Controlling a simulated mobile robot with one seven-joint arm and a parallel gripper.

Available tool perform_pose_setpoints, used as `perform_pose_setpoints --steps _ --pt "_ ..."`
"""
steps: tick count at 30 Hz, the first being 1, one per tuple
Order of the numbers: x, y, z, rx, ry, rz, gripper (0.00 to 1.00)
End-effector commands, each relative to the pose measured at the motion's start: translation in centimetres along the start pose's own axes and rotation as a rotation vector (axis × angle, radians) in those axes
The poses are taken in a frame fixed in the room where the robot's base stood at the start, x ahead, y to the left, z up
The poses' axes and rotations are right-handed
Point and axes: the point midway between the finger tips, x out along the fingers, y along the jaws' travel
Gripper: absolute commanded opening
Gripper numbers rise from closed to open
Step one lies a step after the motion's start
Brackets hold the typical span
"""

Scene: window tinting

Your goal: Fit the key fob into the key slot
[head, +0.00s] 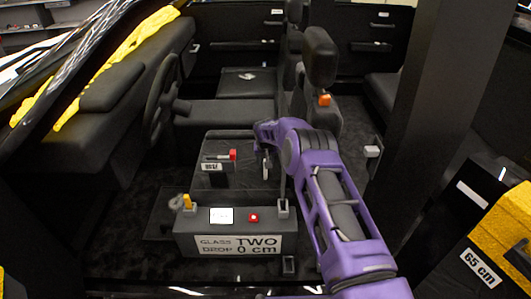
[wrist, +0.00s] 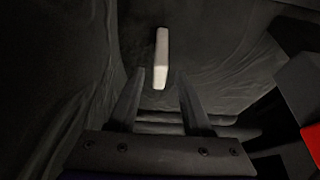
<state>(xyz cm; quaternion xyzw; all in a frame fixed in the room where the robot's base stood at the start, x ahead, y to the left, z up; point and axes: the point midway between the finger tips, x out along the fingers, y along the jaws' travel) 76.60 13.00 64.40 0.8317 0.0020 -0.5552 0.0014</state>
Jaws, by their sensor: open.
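My gripper (wrist: 160,72) is open, its two dark fingers pointing away from the camera in the wrist view. A pale, narrow upright block (wrist: 161,58), possibly the key fob, shows between and beyond the fingertips. I cannot tell whether the fingers touch it. In the head view my purple arm reaches into the car and its end is bent down past the front console; the fingers are mostly hidden there. I cannot make out the key slot for certain in either view.
A grey control box (head: 190,246) with a yellow lever (head: 187,201) and red button (head: 253,217) stands in front. A red-tipped lever (head: 233,155) is left of my wrist. The steering wheel (head: 160,110) and a headrest (head: 320,58) are farther back. A dark pillar (head: 425,90) stands right.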

Motion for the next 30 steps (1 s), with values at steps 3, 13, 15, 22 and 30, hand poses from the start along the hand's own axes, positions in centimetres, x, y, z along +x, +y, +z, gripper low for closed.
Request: perform_pose_setpoints --steps 3,13,15,22,30 --pt "-2.2 0.0 -0.2 0.000 0.001 0.000 0.49" --pt "-8.2 0.0 -0.1 0.000 0.000 0.001 0.49" --pt "-9.2 0.0 -0.1 0.000 0.001 0.001 0.49" --pt "-11.7 0.0 -0.1 -0.001 0.001 0.000 0.55" --pt "-13.3 0.5 0.5 0.001 -0.003 0.001 0.55"
